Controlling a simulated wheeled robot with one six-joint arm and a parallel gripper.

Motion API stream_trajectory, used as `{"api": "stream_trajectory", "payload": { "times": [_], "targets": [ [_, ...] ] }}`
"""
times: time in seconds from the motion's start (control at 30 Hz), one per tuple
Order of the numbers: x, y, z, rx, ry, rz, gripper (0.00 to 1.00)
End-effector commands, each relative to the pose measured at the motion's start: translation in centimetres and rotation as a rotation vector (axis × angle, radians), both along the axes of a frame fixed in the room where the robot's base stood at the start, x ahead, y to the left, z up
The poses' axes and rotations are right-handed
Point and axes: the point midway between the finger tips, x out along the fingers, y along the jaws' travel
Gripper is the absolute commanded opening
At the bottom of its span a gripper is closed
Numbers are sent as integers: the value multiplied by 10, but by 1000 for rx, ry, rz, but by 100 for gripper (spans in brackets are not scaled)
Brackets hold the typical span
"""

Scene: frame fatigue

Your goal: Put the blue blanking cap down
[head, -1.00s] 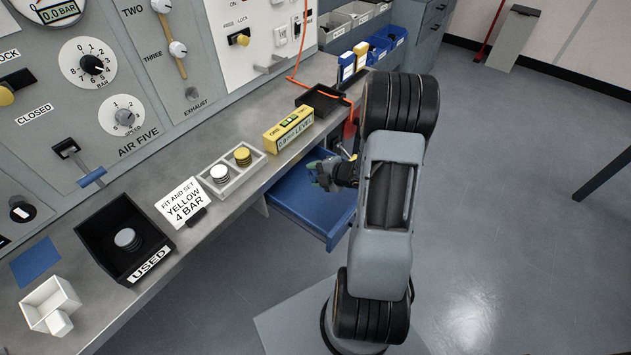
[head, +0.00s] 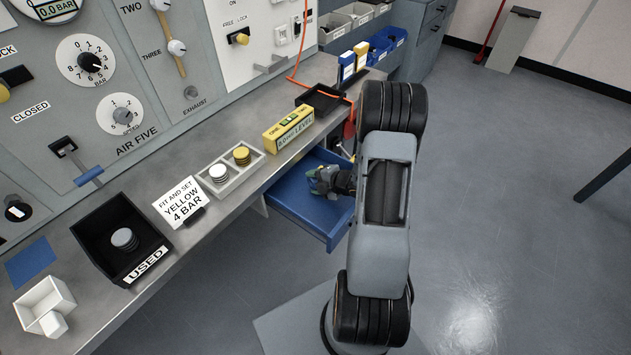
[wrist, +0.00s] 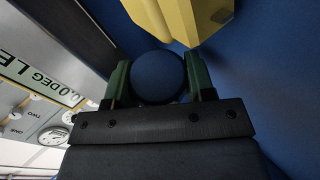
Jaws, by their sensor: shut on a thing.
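The blue blanking cap (wrist: 157,76) is a round, dark blue piece in the wrist view. My gripper (wrist: 159,84) is shut on it, with one green finger on each side. In the head view my gripper (head: 322,179) is over the open blue drawer (head: 300,203) under the bench edge. The cap cannot be made out clearly there. Whether the cap touches the drawer floor cannot be told.
A yellow object (wrist: 185,20) is close beyond the fingers in the wrist view. The yellow level (head: 289,129), a tray with white and yellow discs (head: 231,187), and the black USED bin (head: 98,247) stand on the bench. The drawer's front left part is clear.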

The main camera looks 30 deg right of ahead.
Motion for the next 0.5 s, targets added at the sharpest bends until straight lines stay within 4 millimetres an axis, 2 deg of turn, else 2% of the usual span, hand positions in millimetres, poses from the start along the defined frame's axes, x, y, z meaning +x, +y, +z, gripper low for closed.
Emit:
{"api": "stream_trajectory", "payload": {
  "times": [0.27,0.3,0.5],
  "targets": [
    [0,0,-5,0,0,0,21],
    [0,0,-5,0,0,0,51],
    [-1,0,-6,0,2,0,70]
  ]
}}
